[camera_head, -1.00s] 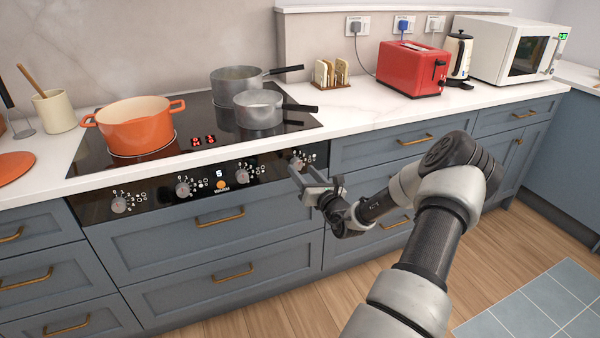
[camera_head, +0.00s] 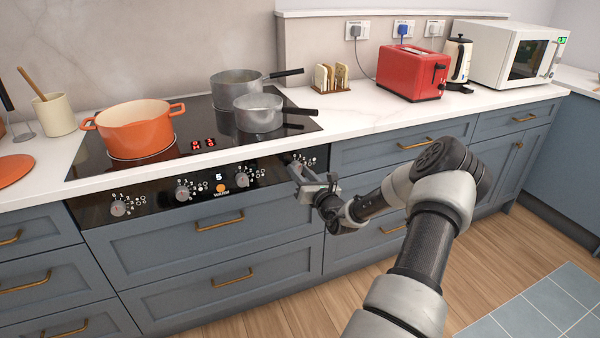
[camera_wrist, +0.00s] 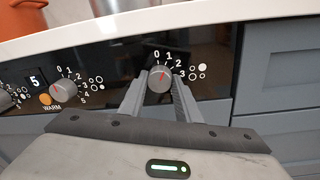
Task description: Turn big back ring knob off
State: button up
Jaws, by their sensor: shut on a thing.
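The rightmost knob (camera_wrist: 160,80) on the black control panel (camera_head: 150,199) is grey and round with a red pointer. Its pointer leans up and right, roughly toward the 2. The symbol beside it has a larger filled circle at the upper right. My gripper (camera_head: 293,163) reaches the panel; in the wrist view its two fingers (camera_wrist: 159,92) stand on both sides of this knob, shut on it.
Another knob (camera_wrist: 64,91) sits to the left, beside the WARM button. An orange pot (camera_head: 135,130), a larger grey pan (camera_head: 236,86) and a smaller one (camera_head: 258,115) stand on the black hob (camera_head: 190,165). The worktop edge overhangs just above the panel.

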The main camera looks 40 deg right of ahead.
jog(key=shift+r, duration=0.1)
jog(key=n+p, duration=0.2)
jog(key=shift+n, duration=0.3)
jog(key=shift+n+g+p, duration=0.3)
jog(key=shift+n, duration=1.2)
jog(key=o, duration=1.1)
jog(key=shift+c, duration=0.2)
jog(key=shift+s, duration=0.1)
jog(key=s+a+p, duration=0.2)
jog(key=s+a, duration=0.1)
jog(key=s, duration=1.4)
jog(key=shift+r+p, duration=0.2)
jog(key=shift+p, duration=0.2)
jog(key=shift+a, duration=0.1)
